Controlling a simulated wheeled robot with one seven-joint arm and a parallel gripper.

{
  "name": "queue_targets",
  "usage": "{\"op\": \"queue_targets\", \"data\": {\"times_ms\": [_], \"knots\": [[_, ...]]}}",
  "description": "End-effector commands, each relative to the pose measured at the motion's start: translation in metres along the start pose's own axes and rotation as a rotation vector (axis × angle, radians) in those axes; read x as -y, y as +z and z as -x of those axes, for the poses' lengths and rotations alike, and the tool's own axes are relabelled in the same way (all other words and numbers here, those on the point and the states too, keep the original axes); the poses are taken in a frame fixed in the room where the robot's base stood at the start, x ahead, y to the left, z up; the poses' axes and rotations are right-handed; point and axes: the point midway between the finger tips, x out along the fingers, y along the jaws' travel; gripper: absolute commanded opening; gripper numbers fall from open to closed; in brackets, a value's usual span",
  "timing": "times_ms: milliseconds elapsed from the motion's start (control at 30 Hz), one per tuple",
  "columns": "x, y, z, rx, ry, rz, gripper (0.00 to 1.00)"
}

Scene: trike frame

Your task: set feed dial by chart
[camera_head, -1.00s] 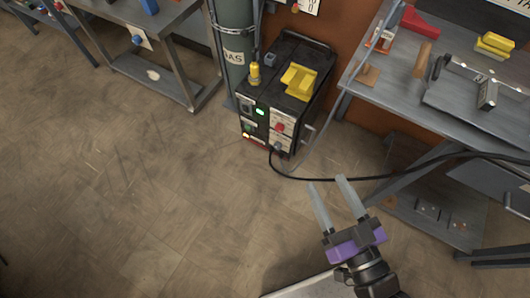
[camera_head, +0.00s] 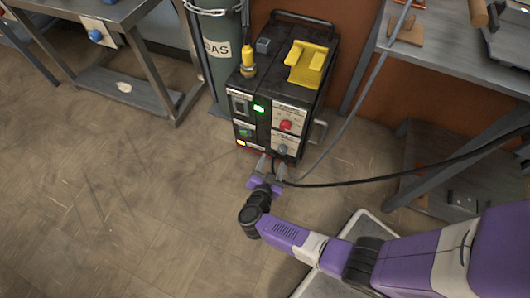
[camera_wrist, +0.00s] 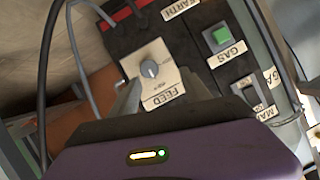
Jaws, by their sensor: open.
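The feed dial (camera_wrist: 149,69) is a small grey round knob on a cream plate marked FEED, which appears upside down in the wrist view. In the head view a grey knob (camera_head: 282,150) sits low on the front of the black welding machine (camera_head: 312,107), below a red knob (camera_head: 286,126). My gripper (camera_head: 272,164) is open, just in front of the machine's lower front. In the wrist view one grey finger (camera_wrist: 127,99) shows close to the FEED plate; I cannot tell whether it touches. No chart is readable in these frames.
A green GAS button (camera_wrist: 220,36) and MAIN switch (camera_wrist: 246,84) sit beside the dial. A black cable (camera_head: 390,174) and a grey hose (camera_head: 352,105) run near the machine. A gas cylinder (camera_head: 219,70) stands behind left. The floor (camera_head: 110,200) at left is clear.

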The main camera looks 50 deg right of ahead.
Motion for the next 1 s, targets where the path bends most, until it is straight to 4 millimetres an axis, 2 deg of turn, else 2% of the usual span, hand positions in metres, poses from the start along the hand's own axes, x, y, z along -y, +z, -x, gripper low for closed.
{"op": "queue_targets", "data": {"times_ms": [33,100,267,500,700,1000], "knots": [[-0.014,0.002,0.0,0.004,0.048,0.03,0.56],[-0.019,-0.001,0.0,-0.004,0.073,0.058,0.56],[-0.021,0.0,-0.013,-0.006,0.074,0.075,0.56],[-0.023,0.001,-0.051,-0.007,0.073,0.071,0.56],[-0.024,-0.001,-0.072,-0.007,0.071,0.073,0.56],[-0.023,-0.003,-0.078,-0.006,0.069,0.074,0.56]]}}
